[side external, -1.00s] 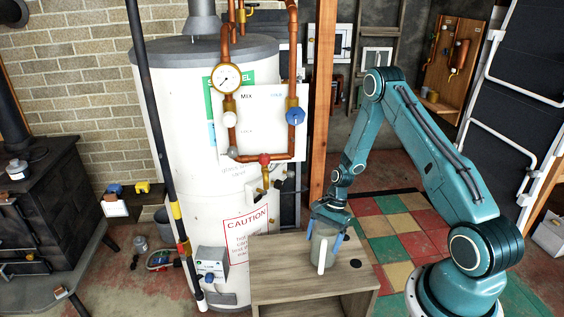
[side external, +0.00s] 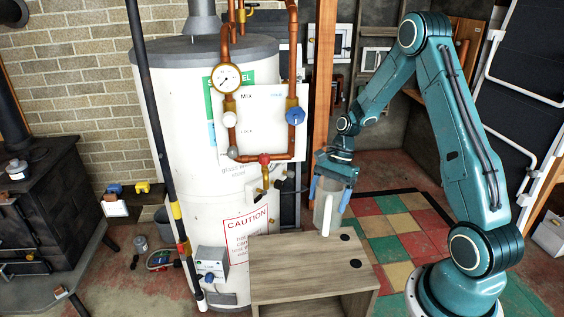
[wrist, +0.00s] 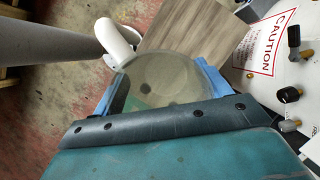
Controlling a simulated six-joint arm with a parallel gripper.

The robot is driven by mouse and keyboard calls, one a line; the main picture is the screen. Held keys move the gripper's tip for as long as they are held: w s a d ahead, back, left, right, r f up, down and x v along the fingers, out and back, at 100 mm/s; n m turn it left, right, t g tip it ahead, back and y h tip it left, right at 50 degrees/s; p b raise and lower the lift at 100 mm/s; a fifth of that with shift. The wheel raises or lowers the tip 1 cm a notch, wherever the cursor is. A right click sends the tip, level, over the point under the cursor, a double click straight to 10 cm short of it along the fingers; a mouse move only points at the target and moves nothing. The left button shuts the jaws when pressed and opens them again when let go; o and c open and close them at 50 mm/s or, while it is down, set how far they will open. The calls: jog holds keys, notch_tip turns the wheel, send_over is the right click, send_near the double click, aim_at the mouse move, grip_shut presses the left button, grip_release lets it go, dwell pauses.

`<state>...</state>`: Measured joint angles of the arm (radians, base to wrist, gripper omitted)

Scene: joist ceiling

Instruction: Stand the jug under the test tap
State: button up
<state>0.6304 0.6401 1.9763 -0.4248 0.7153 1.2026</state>
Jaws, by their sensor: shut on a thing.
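The jug (side external: 328,208) is a greyish see-through vessel with a white handle (side external: 327,216). My gripper (side external: 330,190) is shut on it, with blue fingers on either side, and holds it upright above the back right of the wooden bench (side external: 285,262). In the wrist view the jug (wrist: 165,80) sits between the blue fingertips, its handle (wrist: 115,40) at upper left. The test tap (side external: 263,185) is a brass tap on the copper pipework with a red part above it, left of the jug and apart from it. The bench top below the tap is bare.
A white tank (side external: 185,150) with a caution label (side external: 247,232) stands behind and left of the bench. A gauge (side external: 227,77) and a blue valve (side external: 295,116) sit on its pipes. A wooden post (side external: 322,100) rises behind the jug. A grey box (side external: 212,262) stands left of the bench.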

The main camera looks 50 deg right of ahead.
jog(key=shift+r, duration=1.2)
jog(key=shift+a, duration=0.1)
jog(key=shift+w+a+f+n+g, duration=0.2)
jog(key=shift+a+n, duration=0.1)
jog(key=shift+n, duration=0.2)
jog(key=shift+w+a+f+n+g, duration=0.1)
jog(key=shift+w+a+n, duration=0.15)
jog(key=shift+n, duration=0.25)
jog(key=w+a+f+n+g+h, duration=0.1)
jog(key=w+a+n+g+h, duration=0.1)
jog(key=a+n, duration=0.5)
jog(key=w+a+n+g+h, duration=0.2)
jog(key=a+n, duration=0.5)
jog(key=n, duration=0.2)
jog(key=shift+f+h, duration=0.3)
jog(key=shift+f, duration=0.05)
jog(key=shift+d+f, duration=0.1)
